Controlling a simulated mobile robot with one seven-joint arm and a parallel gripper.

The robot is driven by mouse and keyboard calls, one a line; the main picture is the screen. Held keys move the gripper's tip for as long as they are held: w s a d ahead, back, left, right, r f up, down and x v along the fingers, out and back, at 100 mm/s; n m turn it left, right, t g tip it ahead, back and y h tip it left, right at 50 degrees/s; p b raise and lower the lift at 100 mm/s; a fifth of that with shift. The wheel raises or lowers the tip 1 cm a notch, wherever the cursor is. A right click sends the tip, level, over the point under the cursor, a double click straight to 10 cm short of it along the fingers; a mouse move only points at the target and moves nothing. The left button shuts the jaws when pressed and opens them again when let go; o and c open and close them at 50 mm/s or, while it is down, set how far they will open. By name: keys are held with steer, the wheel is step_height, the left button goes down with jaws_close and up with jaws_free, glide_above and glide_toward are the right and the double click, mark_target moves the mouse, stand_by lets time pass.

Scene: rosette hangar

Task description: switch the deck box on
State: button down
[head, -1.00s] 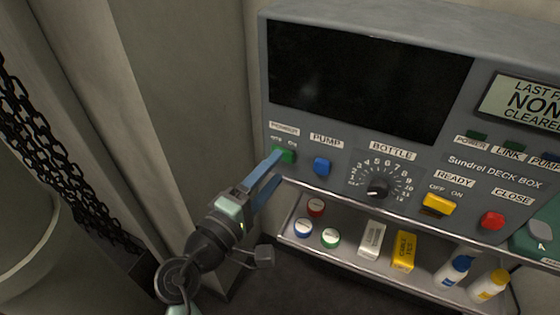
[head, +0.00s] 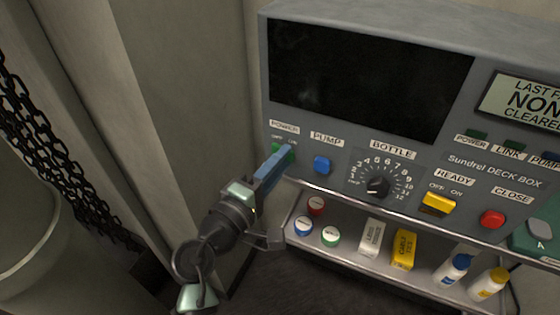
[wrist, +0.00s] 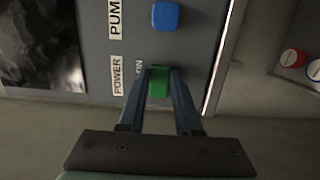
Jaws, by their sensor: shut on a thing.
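The deck box (head: 345,140) is a grey panel with a large dark screen (head: 365,80). Its green POWER switch (head: 290,156) sits at the lower left under OFF and ON marks, partly hidden by my fingers. In the wrist view the green switch (wrist: 159,82) stands between the two blue fingers. My gripper (head: 279,157) is shut on this switch, its fingers reaching to the panel. The POWER lamp (head: 475,132) looks dark green.
A blue PUMP button (head: 322,165) is close to the right of my fingers, with the BOTTLE dial (head: 378,186) beyond. A shelf (head: 340,257) below holds caps, small boxes and bottles. A chain (head: 45,150) hangs at the left.

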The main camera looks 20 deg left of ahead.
steer(key=shift+w+d+n+y+p, duration=0.15)
steer(key=shift+n+y+p, duration=0.4)
steer(key=shift+y+p, duration=0.3)
steer(key=shift+s+d+n+y+p, duration=0.15)
steer(key=shift+n+y+p, duration=0.45)
steer(key=shift+y, duration=0.35)
steer(key=shift+w, duration=0.1)
steer(key=c, duration=0.6)
jaws_free()
